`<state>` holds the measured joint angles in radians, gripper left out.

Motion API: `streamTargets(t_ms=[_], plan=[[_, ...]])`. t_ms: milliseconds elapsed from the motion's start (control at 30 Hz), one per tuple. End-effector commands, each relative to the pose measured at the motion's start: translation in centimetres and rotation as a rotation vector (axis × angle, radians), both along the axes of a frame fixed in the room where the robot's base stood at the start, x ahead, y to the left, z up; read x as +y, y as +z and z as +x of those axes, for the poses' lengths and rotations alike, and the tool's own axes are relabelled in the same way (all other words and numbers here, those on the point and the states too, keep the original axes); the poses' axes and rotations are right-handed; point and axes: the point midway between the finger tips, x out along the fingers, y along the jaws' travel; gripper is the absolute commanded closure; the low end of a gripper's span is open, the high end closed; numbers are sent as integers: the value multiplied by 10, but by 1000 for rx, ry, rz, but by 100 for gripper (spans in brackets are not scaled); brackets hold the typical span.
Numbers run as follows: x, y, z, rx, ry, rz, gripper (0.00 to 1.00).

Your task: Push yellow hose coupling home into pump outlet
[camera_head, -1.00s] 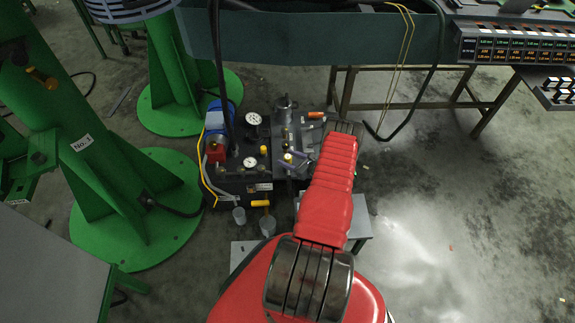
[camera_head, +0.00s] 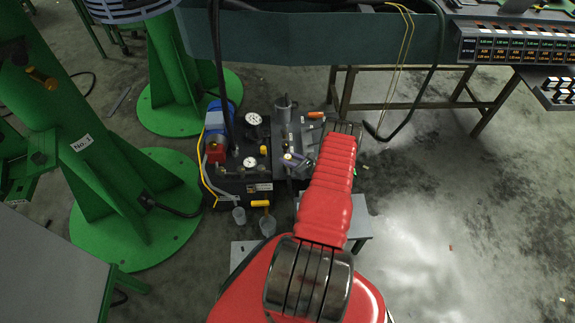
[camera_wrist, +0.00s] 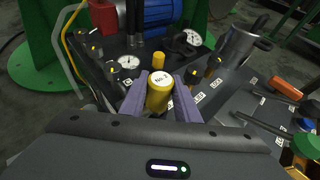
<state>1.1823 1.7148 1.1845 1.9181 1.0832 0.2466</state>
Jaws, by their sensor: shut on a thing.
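The yellow hose coupling (camera_wrist: 159,96), with a pale end face marked with a number, sits between the two purple-grey fingers of my gripper (camera_wrist: 163,80) in the wrist view. The fingers are shut on its sides. In the head view my gripper (camera_head: 293,160) is over the dark pump unit (camera_head: 232,184), with a bit of yellow between the fingers. A second, smaller yellow cylinder (camera_wrist: 159,60) stands just beyond the coupling. I cannot make out the pump outlet; the coupling's far end and any contact there are hidden.
Two white gauges (camera_wrist: 129,62) (camera_wrist: 190,40) stand close on either side. A blue motor (camera_wrist: 160,14) is behind. A metal pot (camera_wrist: 240,45), an orange-handled tool (camera_wrist: 287,88) and labelled slots are to the right.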

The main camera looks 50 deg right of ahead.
Motion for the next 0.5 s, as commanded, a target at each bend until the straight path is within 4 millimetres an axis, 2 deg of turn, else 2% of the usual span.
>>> streamTargets(t_ms=[33, 300, 500], plan=[[0, 0, 0, 0, 0, 0, 81], [0, 0, 0, 0, 0, 0, 100], [-1, 1, 0, -2, 0, -1, 100]])
